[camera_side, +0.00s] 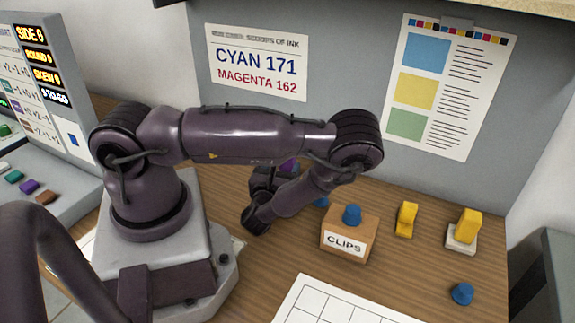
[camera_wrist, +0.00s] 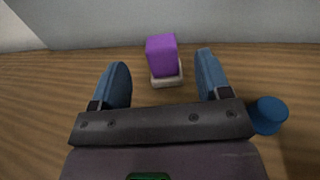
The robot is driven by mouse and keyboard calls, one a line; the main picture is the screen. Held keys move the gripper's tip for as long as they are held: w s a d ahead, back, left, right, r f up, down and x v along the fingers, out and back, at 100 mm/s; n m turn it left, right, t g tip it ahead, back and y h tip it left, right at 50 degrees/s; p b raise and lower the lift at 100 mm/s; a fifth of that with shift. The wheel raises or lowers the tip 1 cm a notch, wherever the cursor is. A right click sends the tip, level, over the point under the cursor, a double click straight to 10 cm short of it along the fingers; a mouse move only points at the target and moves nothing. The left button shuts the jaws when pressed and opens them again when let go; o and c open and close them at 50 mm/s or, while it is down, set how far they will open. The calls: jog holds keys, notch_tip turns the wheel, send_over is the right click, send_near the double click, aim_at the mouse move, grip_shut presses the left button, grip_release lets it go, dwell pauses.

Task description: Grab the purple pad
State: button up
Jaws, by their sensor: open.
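The purple pad (camera_wrist: 161,54) is a small block on a pale base, standing upright on the wooden desk in the wrist view. My gripper (camera_wrist: 162,64) is open, its two blue fingers spread to the left and right of the pad in the picture. The pad appears a little beyond the fingers, with nothing held between them. In the side view, only a bit of purple (camera_side: 289,166) shows behind my arm, and the fingers are hidden there.
A blue round piece (camera_wrist: 268,114) lies close to the right of my gripper. The side view shows a CLIPS box (camera_side: 349,233), yellow pieces (camera_side: 405,220), another blue piece (camera_side: 462,293) and a white grid sheet (camera_side: 330,305). A grey wall (camera_side: 330,60) stands behind the desk.

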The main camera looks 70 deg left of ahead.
aim_at(285, 163)
jog(key=shift+f, duration=0.85)
jog(key=x, duration=0.7)
jog(key=shift+w+a, duration=0.15)
jog(key=shift+a, duration=0.1)
jog(key=c, duration=1)
